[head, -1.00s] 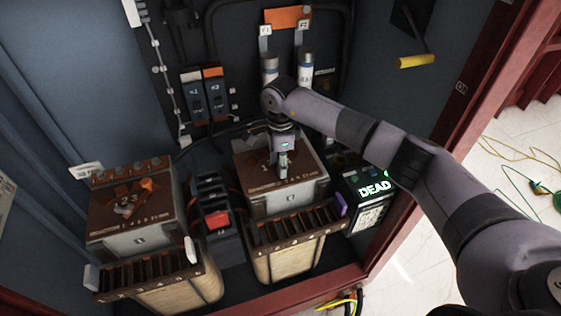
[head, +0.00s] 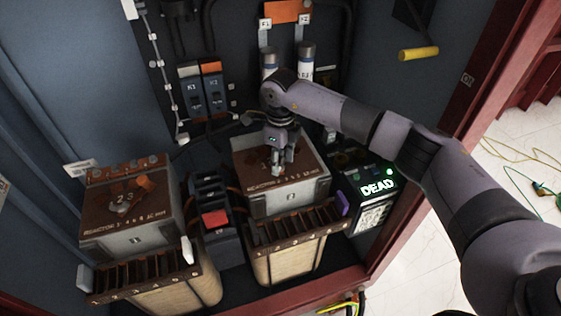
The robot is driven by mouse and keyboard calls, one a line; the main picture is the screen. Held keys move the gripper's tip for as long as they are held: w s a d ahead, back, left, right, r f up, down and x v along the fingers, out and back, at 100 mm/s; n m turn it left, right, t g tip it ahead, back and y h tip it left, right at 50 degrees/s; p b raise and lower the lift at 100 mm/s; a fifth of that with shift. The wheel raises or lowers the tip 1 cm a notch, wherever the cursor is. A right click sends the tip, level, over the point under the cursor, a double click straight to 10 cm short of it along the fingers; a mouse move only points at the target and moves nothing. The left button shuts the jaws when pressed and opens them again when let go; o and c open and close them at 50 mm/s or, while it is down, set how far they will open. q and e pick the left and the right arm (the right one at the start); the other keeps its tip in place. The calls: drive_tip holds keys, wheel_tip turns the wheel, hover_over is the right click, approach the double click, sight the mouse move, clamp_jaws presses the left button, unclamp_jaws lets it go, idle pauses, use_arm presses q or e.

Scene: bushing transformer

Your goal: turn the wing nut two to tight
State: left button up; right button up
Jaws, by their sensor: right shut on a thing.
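My right gripper (head: 277,171) points down at the brown top of the right reactor box (head: 308,176). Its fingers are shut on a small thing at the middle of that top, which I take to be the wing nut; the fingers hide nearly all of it. The left reactor box (head: 135,238) has a similar brown top with printed marks. A copper-coloured lever-like part (head: 143,186) and a grey fitting (head: 122,203) sit on it. My left gripper is out of view.
A dark block with a red part (head: 215,218) stands between the boxes. A meter reading DEAD (head: 378,187) is right of the right box. Slotted terminal strips (head: 297,229) run along the front. Switches (head: 213,88) and fuse cylinders (head: 306,58) are behind.

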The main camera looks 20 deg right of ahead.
drive_tip(key=m+b, duration=0.1)
drive_tip(key=m, duration=0.3)
drive_tip(key=shift+m, duration=0.3)
drive_tip(key=m, duration=0.4)
drive_tip(key=shift+m, duration=0.3)
drive_tip(key=shift+c, duration=0.3)
